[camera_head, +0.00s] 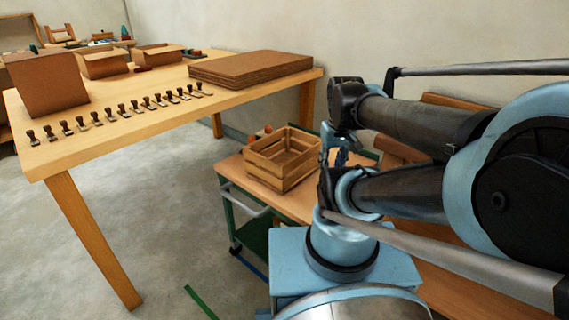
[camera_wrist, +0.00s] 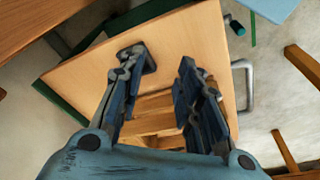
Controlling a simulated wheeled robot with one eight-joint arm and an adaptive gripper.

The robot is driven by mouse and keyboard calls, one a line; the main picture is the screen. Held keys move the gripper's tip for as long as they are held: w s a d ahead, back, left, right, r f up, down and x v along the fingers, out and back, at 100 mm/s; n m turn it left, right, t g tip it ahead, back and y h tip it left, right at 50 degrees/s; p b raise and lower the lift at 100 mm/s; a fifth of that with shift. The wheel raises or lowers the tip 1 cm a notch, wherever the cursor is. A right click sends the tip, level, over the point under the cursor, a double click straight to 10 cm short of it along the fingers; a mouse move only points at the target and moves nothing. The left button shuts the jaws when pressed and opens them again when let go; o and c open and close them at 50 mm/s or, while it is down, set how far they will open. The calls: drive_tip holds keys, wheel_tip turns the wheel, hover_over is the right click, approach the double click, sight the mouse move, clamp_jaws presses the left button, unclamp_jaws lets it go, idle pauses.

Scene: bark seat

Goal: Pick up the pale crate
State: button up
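The pale crate (camera_head: 283,160) is a slatted, open-topped wooden box. It stands upright on the wooden top of a green-framed cart (camera_head: 240,170), and looks empty as far as I can see. My gripper (camera_head: 338,150) is close to the crate's right side in the head view, partly covered by my arm. In the wrist view my gripper (camera_wrist: 160,62) has its two fingers spread apart. Slats of the crate (camera_wrist: 155,115) show between and below the fingers, with the rest hidden by the gripper body. I cannot tell whether a finger touches the crate.
A long wooden table (camera_head: 110,130) at left carries a row of small stamp-like items, cardboard boxes and a stack of brown sheets (camera_head: 250,68). Small reddish items (camera_head: 267,129) sit behind the crate. The cart has a metal handle (camera_wrist: 244,85). Floor between table and cart is mostly clear.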

drive_tip(key=w+a+r+n, duration=0.3)
drive_tip(key=w+r+n, duration=0.3)
drive_tip(key=w, duration=0.1)
drive_tip(key=r+n+g, duration=0.2)
drive_tip(key=n, duration=1.7)
hover_over(268, 146)
drive_tip(key=w, duration=0.1)
drive_tip(key=shift+s+f, duration=0.15)
drive_tip(key=shift+f, duration=8.75)
clamp_jaws()
